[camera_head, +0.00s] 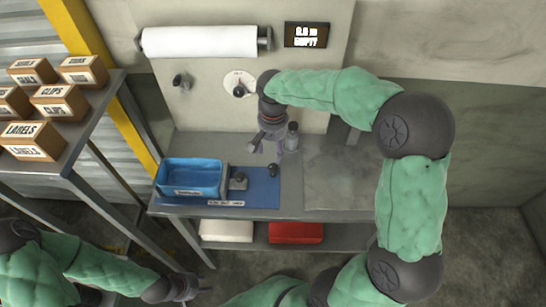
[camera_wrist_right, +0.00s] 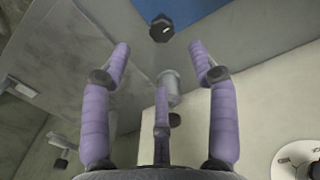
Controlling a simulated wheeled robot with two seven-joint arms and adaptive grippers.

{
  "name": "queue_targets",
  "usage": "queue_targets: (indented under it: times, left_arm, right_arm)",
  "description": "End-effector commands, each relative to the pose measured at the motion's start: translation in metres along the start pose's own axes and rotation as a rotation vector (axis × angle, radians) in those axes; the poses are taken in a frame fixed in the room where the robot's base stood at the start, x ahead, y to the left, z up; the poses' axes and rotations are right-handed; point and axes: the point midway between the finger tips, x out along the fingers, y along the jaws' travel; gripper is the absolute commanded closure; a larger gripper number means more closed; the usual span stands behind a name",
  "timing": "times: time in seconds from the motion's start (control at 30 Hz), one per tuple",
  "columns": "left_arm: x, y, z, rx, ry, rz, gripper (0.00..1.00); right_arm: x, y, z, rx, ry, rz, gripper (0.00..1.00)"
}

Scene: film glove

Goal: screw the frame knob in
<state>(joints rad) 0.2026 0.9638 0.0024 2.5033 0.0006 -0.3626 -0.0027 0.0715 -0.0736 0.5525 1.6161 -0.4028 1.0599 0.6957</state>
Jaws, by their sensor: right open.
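A small black knob (camera_head: 273,170) sits at the right part of the blue mat on the bench. In the right wrist view the black knob (camera_wrist_right: 161,28) shows ahead of the fingertips, apart from them. My right gripper (camera_head: 267,147) hangs above the bench, fingers pointing down, just behind the knob. In its wrist view the covered fingers (camera_wrist_right: 160,52) are spread with nothing held.
A blue tray (camera_head: 190,175) and a small dark fixture (camera_head: 238,181) are on the blue mat (camera_head: 262,192). A dial (camera_head: 240,84) and a dark wall knob (camera_head: 181,82) are on the back panel. Boxes fill the left rack (camera_head: 92,165). The bench's right part is clear.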

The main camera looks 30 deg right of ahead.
Motion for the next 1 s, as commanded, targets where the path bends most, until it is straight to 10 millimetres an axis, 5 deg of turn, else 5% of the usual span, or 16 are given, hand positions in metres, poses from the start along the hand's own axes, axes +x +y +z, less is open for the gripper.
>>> queue_targets:
  times: [0.23, 0.8, 1.0]
  left_arm:
    - [0.000, 0.000, 0.000, 0.000, 0.000, 0.000, 0.60]
    - [0.000, 0.000, 0.000, 0.000, 0.000, 0.000, 0.60]
    - [-0.022, 0.008, 0.001, 0.000, 0.000, 0.000, 0.60]
  right_arm:
    - [-0.023, 0.000, 0.000, -0.001, 0.000, -0.001, 0.40]
    - [-0.025, 0.000, 0.000, 0.000, 0.000, 0.000, 0.40]
    - [-0.048, 0.000, 0.000, 0.000, 0.000, 0.000, 0.40]
